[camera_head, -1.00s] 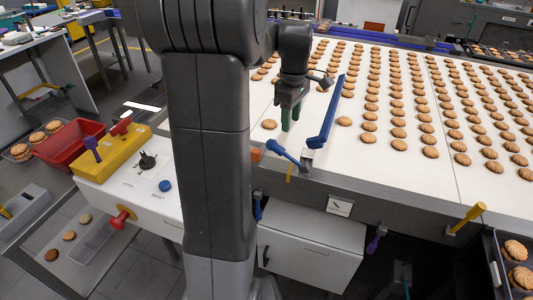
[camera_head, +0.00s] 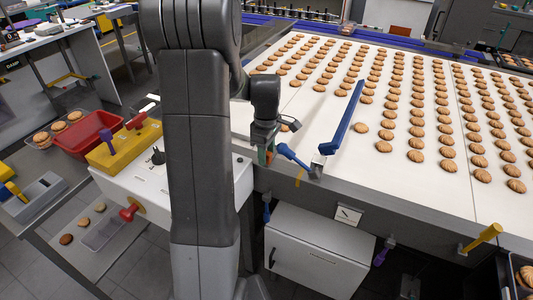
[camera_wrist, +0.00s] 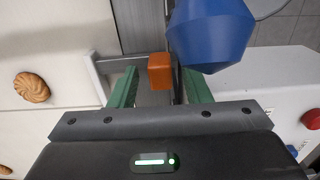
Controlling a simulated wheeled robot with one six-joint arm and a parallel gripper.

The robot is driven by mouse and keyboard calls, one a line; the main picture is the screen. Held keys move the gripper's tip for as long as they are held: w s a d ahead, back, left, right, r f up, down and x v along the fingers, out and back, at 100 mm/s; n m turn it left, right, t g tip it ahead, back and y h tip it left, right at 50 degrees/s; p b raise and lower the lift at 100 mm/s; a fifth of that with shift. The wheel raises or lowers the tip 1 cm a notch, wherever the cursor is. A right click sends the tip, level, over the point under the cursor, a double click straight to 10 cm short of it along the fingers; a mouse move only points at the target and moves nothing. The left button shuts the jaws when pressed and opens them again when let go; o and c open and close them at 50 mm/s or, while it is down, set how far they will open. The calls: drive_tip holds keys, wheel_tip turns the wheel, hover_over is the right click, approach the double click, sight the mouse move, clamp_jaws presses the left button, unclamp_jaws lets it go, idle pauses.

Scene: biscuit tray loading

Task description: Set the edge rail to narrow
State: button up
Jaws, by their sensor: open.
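The edge rail (camera_head: 343,120) is a long blue bar standing slantwise over the near left part of the white belt. A lever with a blue handle (camera_head: 291,154) reaches left from its near end; a big blue knob, probably this handle's end, shows in the wrist view (camera_wrist: 210,36). My gripper (camera_head: 265,156) is low at the belt's near edge, just left of the handle. In the wrist view its green fingers (camera_wrist: 161,90) are apart, with a small orange block (camera_wrist: 160,71) showing between them. The blue knob is beyond the right finger. Contact cannot be told. I can read no rail setting.
Rows of biscuits (camera_head: 415,155) cover the belt right of the rail. One biscuit (camera_wrist: 32,87) lies left of my gripper in the wrist view. A white control box (camera_head: 146,183) with a yellow block (camera_head: 124,146) and a red bin (camera_head: 88,134) stand left. A yellow handle (camera_head: 483,237) juts out right.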

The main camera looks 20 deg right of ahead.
drive_tip(key=shift+f, duration=0.6)
clamp_jaws()
drive_tip(key=shift+w+d+p, duration=0.35)
drive_tip(key=shift+w+d, duration=1.15)
drive_tip(key=shift+d, duration=0.25)
unclamp_jaws()
drive_tip(key=shift+r, duration=0.1)
wheel_tip(320, 180, up, 14)
drive_tip(key=b, duration=0.1)
